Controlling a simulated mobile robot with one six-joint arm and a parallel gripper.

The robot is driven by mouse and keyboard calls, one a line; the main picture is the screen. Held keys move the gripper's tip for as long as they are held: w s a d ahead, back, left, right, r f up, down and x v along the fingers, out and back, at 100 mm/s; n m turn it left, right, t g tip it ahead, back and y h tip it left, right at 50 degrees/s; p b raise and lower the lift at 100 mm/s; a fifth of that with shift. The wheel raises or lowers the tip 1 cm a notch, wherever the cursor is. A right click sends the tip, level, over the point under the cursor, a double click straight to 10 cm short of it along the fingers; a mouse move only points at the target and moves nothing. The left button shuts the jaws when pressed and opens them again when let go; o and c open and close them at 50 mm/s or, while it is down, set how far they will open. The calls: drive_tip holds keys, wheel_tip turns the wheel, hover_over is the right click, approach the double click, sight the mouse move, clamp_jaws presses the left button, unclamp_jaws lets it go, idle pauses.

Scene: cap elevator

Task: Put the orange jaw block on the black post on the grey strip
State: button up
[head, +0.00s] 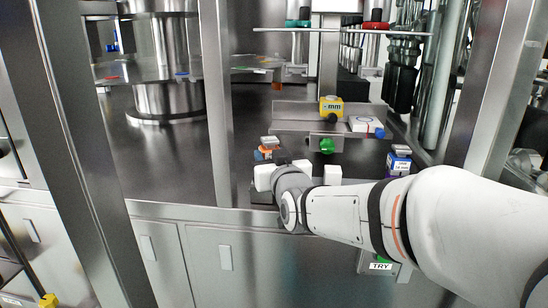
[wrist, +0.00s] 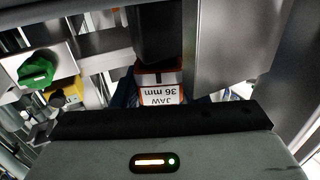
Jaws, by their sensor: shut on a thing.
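The orange jaw block (head: 264,153), with a grey top, shows just beyond my wrist in the head view. In the wrist view its orange-edged label (wrist: 160,92) reads "JAW 36 mm" upside down. My gripper (head: 277,172) is at the block and shut on it; its fingertips are mostly hidden behind its own housing. A dark upright shape, which looks like the black post (wrist: 155,35), lines up with the block in the wrist view. I cannot tell whether the block touches it or is seated on it. The grey strip is not clearly seen.
White blocks (head: 332,174) stand close to my wrist. A blue block (head: 398,163) is at the right. A yellow block (head: 330,107) and a white-and-blue block (head: 362,125) sit on a shelf behind, above a green knob (head: 327,146). Steel frame posts (head: 214,100) stand left and right.

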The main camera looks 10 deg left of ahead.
drive_tip(key=shift+f+b, duration=0.3)
drive_tip(key=shift+b, duration=0.05)
drive_tip(key=o, duration=1.2)
drive_tip(key=p+v, duration=0.2)
drive_tip(key=v, duration=0.5)
drive_tip(key=shift+r, duration=0.1)
drive_tip(key=shift+s+d, duration=0.25)
drive_tip(key=shift+s, duration=0.15)
